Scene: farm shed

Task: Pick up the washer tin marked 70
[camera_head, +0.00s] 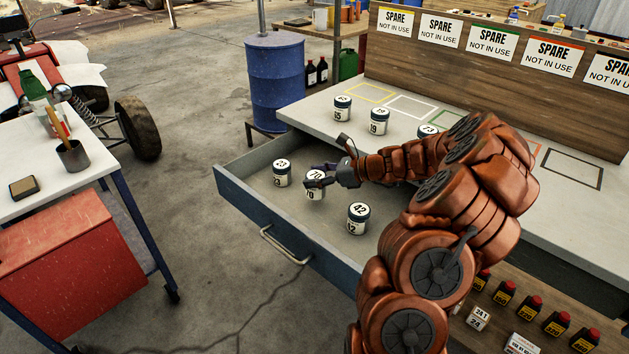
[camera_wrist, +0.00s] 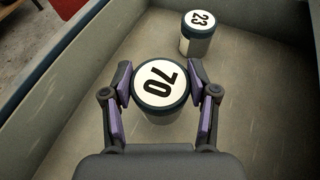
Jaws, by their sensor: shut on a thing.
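The washer tin marked 70 (camera_head: 316,188) is a small round tin with a white label and dark rim, standing in the open drawer (camera_head: 262,220). In the wrist view the tin marked 70 (camera_wrist: 160,88) sits between both fingers. My gripper (camera_head: 322,177) reaches in from the right and is shut on this tin. The wrist view shows my gripper (camera_wrist: 160,92) with a finger against each side of it. The tin is upright; I cannot tell whether it touches the drawer floor.
The tin marked 23 (camera_head: 282,172) stands just left of it and the tin marked 42 (camera_head: 358,218) to its right front, both in the drawer. More tins (camera_head: 342,108) stand on the worktop (camera_head: 400,92) behind. Drawer walls surround the tins.

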